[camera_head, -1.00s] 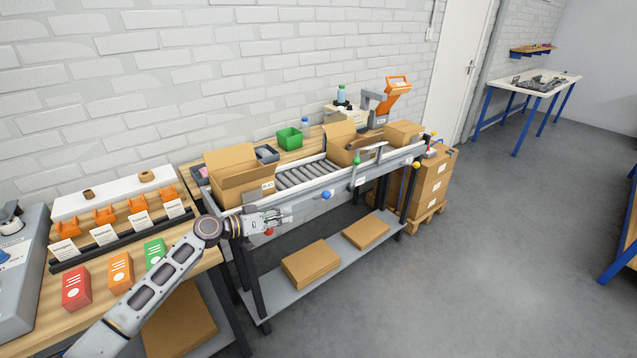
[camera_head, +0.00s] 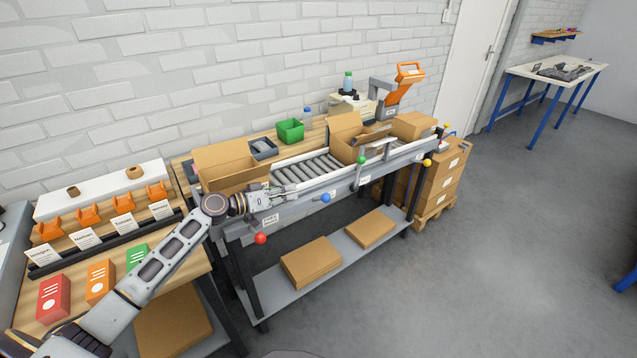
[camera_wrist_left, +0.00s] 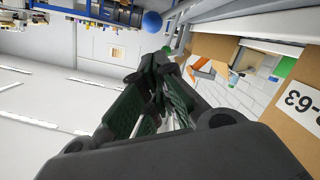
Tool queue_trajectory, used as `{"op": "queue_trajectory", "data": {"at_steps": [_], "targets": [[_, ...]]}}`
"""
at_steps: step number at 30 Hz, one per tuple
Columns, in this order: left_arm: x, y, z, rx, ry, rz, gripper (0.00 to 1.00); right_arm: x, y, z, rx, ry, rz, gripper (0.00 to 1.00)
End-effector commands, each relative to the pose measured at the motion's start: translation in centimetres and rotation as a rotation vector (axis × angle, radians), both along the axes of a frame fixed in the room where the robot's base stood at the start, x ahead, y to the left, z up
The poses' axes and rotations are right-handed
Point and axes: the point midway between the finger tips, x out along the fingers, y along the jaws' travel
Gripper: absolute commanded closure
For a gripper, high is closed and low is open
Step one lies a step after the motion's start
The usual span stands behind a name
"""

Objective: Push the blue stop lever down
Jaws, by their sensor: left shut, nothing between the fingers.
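The blue stop lever's ball knob (camera_head: 326,198) sits on the front side of the roller conveyor (camera_head: 345,181). It also shows near the top of the left wrist view (camera_wrist_left: 152,21), beyond my fingertips and apart from them. My left gripper (camera_head: 287,196) is shut and empty. In the head view it is just left of the blue knob, at about the same height, in front of the conveyor's side rail. The left wrist view shows its dark fingers (camera_wrist_left: 160,68) together. My right gripper is not in view.
A red knob (camera_head: 260,238) hangs below my left wrist; a green knob (camera_head: 361,160) and a yellow knob (camera_head: 427,162) are farther right. Open cardboard boxes (camera_head: 228,172) stand on the conveyor. Flat cartons (camera_head: 311,262) lie on the shelf below. The floor in front is clear.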

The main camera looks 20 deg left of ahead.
Motion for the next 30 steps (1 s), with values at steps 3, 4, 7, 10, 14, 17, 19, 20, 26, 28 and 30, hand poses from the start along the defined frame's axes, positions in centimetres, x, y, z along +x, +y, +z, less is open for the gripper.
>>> {"op": "queue_trajectory", "data": {"at_steps": [3, 4, 7, 10, 14, 17, 19, 20, 26, 28, 30], "targets": [[0.0, 0.0, 0.0, 0.000, 0.000, 0.000, 1.00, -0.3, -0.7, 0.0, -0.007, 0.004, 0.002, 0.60], [0.0, 0.0, 0.0, 0.000, 0.000, 0.000, 1.00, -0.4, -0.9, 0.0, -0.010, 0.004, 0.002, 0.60], [0.0, 0.0, 0.0, 0.000, 0.000, 0.000, 1.00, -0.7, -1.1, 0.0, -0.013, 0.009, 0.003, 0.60], [0.0, 0.0, 0.0, 0.000, 0.000, 0.000, 1.00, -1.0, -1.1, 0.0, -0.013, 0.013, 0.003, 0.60], [0.0, 0.0, 0.0, 0.000, 0.000, 0.000, 1.00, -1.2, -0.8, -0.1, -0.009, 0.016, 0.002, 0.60], [0.1, -0.1, 0.0, 0.000, 0.000, 0.000, 1.00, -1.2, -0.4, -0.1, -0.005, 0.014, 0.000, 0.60], [0.3, -0.2, 0.0, -0.001, -0.001, 0.000, 1.00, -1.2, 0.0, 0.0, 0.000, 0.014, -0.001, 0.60], [0.4, -0.3, 0.0, -0.001, -0.001, 0.000, 1.00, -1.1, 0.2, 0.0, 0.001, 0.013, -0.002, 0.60], [1.2, -1.0, -0.2, -0.002, -0.001, 0.001, 1.00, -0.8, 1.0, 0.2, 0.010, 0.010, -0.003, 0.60], [1.6, -1.4, -0.3, -0.002, 0.000, 0.000, 1.00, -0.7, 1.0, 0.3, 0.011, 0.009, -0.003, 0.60], [2.0, -1.8, -0.3, -0.001, -0.001, 0.000, 1.00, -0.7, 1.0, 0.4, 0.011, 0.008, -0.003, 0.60]]}}
